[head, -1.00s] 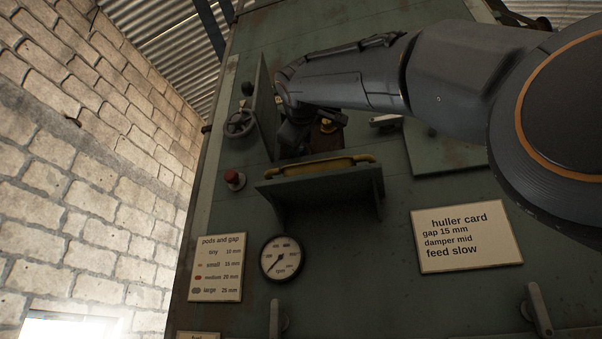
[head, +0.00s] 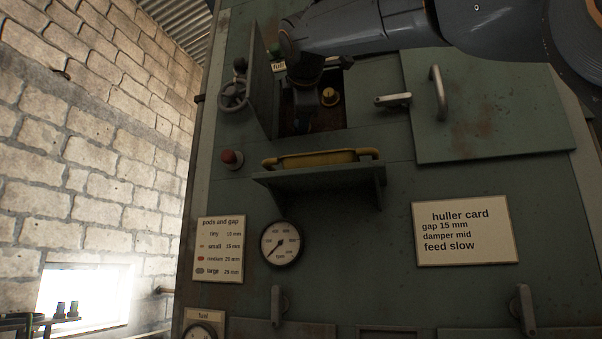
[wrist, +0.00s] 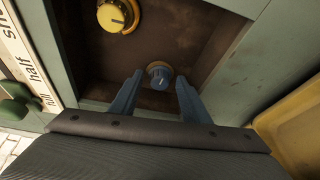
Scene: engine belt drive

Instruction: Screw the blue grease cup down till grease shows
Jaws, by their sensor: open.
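The blue grease cup (wrist: 161,80) sits in a rust-brown recess, with a white mark on its top and a pale ring round its base. My gripper (wrist: 158,76) is open, its two blue fingers reaching toward the cup, one on either side, with gaps visible. I cannot tell how deep the fingertips are beside it. In the head view my gripper (head: 302,122) is inside the recess and hides the blue cup. No grease is clearly visible around the cup.
A yellow cup (wrist: 115,15) shares the recess; it also shows in the head view (head: 329,97). A shelf (head: 322,175) with a yellow tray (head: 318,159) juts out below. A side plate and handwheel (head: 233,94) stand left. A hinged door (head: 480,110) lies right.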

